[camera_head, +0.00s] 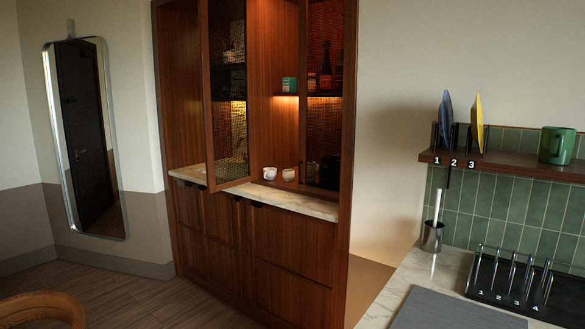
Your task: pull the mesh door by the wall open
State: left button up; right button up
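A tall dark wood cabinet (210,230) stands left of centre against the pale wall, with a pale stone counter (300,203) at mid height. A framed mesh door (231,135) on its left part stands angled out over the counter edge. Another framed mesh panel (325,130) is at the right end, near the bare wall; it appears in line with the cabinet front, and I cannot tell whether it is fully shut. Between them the cabinet is open to view. Neither of my grippers is in view.
A teal mug (289,84) is on a lit shelf. At right are a worktop with a black rack (510,290) and a plate shelf (500,167). A round wooden item (45,307) is at lower left.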

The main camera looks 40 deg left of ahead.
aim_at(302, 185)
jog(key=i+j, duration=0.15)
jog(key=j, duration=0.2)
jog(key=i+j, duration=0.2)
jog(key=j, duration=0.15)
jog(key=i+j, duration=0.15)
jog(key=j, duration=0.2)
jog(key=i+j, duration=0.15)
jog(key=j, duration=0.2)
jog(key=i+j, duration=0.15)
jog(key=j, duration=0.2)
jog(key=i+j, duration=0.2)
jog(key=j, duration=0.15)
jog(key=i+j, duration=0.5)
jog(key=j, duration=0.15)
jog(key=i+j, duration=0.55)
jog(key=j, duration=0.15)
jog(key=u, duration=0.05)
